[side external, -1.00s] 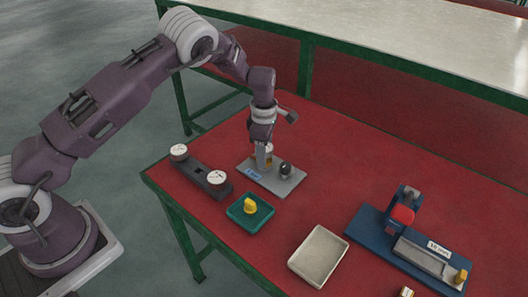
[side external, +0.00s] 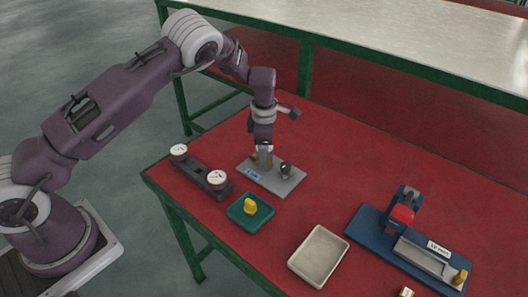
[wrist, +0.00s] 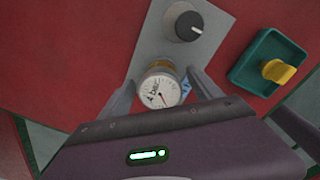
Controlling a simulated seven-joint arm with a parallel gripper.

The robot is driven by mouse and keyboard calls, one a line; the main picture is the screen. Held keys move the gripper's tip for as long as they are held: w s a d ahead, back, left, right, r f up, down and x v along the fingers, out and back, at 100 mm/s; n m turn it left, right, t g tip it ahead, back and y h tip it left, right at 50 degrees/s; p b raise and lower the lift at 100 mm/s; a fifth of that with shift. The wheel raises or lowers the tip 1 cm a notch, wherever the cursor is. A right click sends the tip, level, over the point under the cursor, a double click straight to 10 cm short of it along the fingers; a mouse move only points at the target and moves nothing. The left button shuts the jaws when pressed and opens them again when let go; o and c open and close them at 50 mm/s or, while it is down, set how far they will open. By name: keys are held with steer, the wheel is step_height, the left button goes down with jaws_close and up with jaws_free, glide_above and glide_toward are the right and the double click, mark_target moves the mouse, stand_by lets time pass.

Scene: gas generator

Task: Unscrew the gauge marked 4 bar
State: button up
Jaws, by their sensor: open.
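The gauge marked 4 bar (wrist: 158,91) has a white round dial with a red needle and a brass-coloured body. It stands on a grey plate (wrist: 160,42), which also shows in the side external view (side external: 287,186). My gripper (wrist: 163,88) is open, with one finger on each side of the gauge. In the side external view my gripper (side external: 264,158) is low over the plate and largely hides the gauge. I cannot tell whether the fingers touch it. A black knob (wrist: 189,26) is on the same plate, beside the gauge; a blue label (side external: 254,174) lies near it.
A dark rack (side external: 200,173) with two white-faced gauges (side external: 179,151) (side external: 217,178) stands to the left. A green tray (side external: 240,222) holds a yellow part (side external: 250,206). An empty beige tray (side external: 296,262) and a blue fixture (side external: 375,233) are to the right. Red tabletop between them is free.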

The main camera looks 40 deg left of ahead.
steer(key=shift+r, duration=3.8)
steer(key=s+d+r+m+t+h, duration=0.1)
steer(key=s+r+m, duration=0.6)
steer(key=s+r, duration=0.3)
steer(key=s+d+r+m+t+h, duration=0.1)
steer(key=s+r+m+t, duration=0.1)
steer(key=s+r+m, duration=0.8)
steer(key=s+r+m+t+y, duration=0.1)
steer(key=s+m, duration=0.7)
steer(key=s, duration=0.8)
steer(key=shift+s+a+r+t+y, duration=0.15)
steer(key=shift+s+r+t+y, duration=0.1)
steer(key=shift+r+t+y, duration=0.25)
